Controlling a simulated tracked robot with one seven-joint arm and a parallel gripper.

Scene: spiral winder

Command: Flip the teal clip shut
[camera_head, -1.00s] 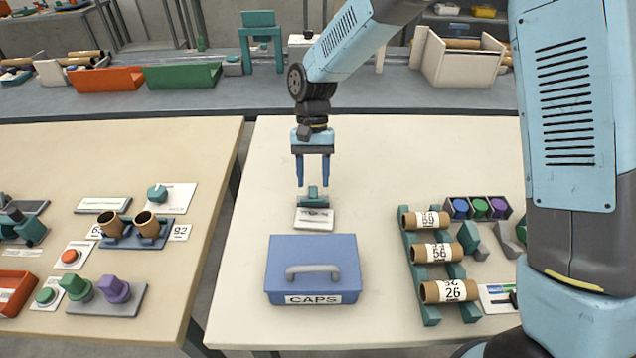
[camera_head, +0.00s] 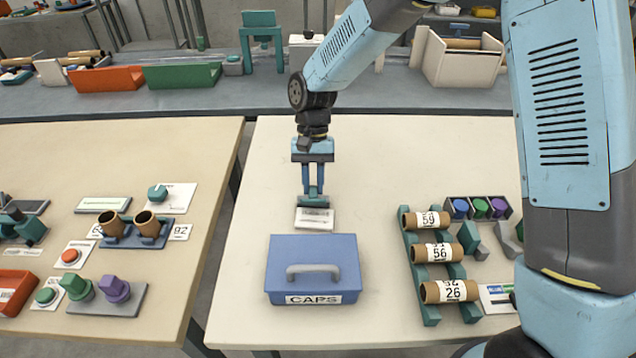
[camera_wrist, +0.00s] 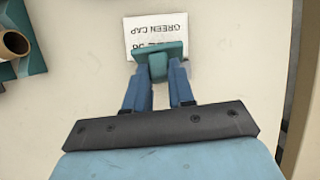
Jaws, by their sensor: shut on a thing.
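The teal clip (camera_head: 312,201) sits at the far edge of a white printed card (camera_head: 315,219) on the right-hand table, behind the blue box. In the wrist view the clip (camera_wrist: 158,52) covers part of the card (camera_wrist: 157,29), whose print includes "GREEN CAP" upside down. My gripper (camera_head: 313,188) points down with its blue fingers close together at the clip. In the wrist view my gripper (camera_wrist: 158,72) is shut on the upright part of the clip. The fingers hide some of the clip, and I cannot tell its exact angle.
A blue box marked CAPS (camera_head: 312,270) stands in front of the card. A teal rack (camera_head: 431,312) with numbered cardboard tubes (camera_head: 436,252) is to the right, near a tray of coloured caps (camera_head: 479,208). The table left of the clip is clear.

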